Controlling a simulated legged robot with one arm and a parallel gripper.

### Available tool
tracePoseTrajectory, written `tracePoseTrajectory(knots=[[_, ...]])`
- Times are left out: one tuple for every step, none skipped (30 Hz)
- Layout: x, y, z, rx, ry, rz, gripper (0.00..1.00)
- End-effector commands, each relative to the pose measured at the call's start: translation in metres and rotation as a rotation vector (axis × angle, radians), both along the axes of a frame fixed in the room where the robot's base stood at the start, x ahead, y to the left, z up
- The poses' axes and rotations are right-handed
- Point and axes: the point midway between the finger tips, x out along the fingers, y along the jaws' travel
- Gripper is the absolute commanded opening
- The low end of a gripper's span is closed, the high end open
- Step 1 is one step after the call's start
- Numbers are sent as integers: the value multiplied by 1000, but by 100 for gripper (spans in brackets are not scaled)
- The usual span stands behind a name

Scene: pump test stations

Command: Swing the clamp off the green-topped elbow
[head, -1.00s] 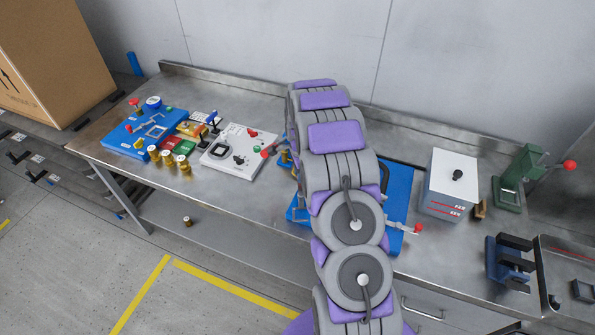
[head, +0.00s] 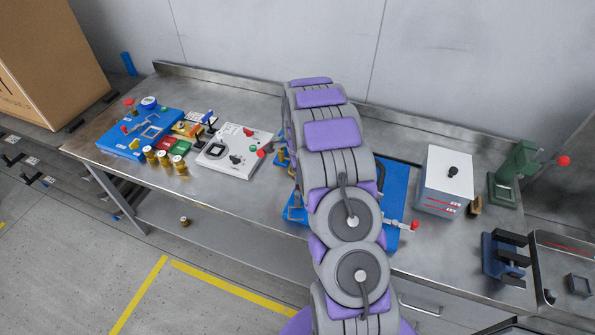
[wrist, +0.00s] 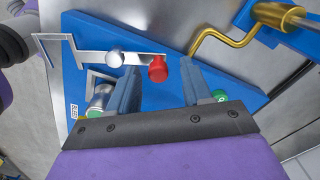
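In the wrist view my gripper (wrist: 161,76) is open above the blue board (wrist: 170,25), one finger on each side of the red knob (wrist: 158,69). I cannot tell whether either finger touches it. The knob is at the end of a silver clamp bar (wrist: 88,51), which runs left past a silver pivot to a bent frame.
A bent brass pipe (wrist: 208,37) rises near the right finger. On the bench (head: 235,100) are a white panel (head: 238,140), a blue board (head: 120,138), a white box (head: 447,175) and a green press (head: 510,172). Bare metal lies behind my arm.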

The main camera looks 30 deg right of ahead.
Motion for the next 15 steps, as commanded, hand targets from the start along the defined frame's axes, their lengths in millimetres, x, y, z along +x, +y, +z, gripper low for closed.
tracePoseTrajectory(knots=[[0, 0, 0, 0, 0, 0, 49], [0, 0, 0, 0, 1, 0, 49], [0, 0, 0, 0, 1, 0, 49], [0, 0, 0, 0, 1, 0, 49], [0, 0, 0, 0, 1, 0, 49], [0, 0, 0, 0, 1, 0, 49], [0, 0, 1, 0, 1, 0, 49], [0, 0, 2, 0, 1, 0, 49], [0, 0, 5, 0, 0, 0, 49], [0, 0, 8, 0, 0, 0, 49], [0, 0, 11, 0, -1, 0, 49], [0, 0, 17, -1, -2, 0, 49], [1, -1, 23, -1, -4, 0, 49], [1, -1, 29, -2, -5, 0, 49], [1, -1, 37, -3, -6, 0, 49]])
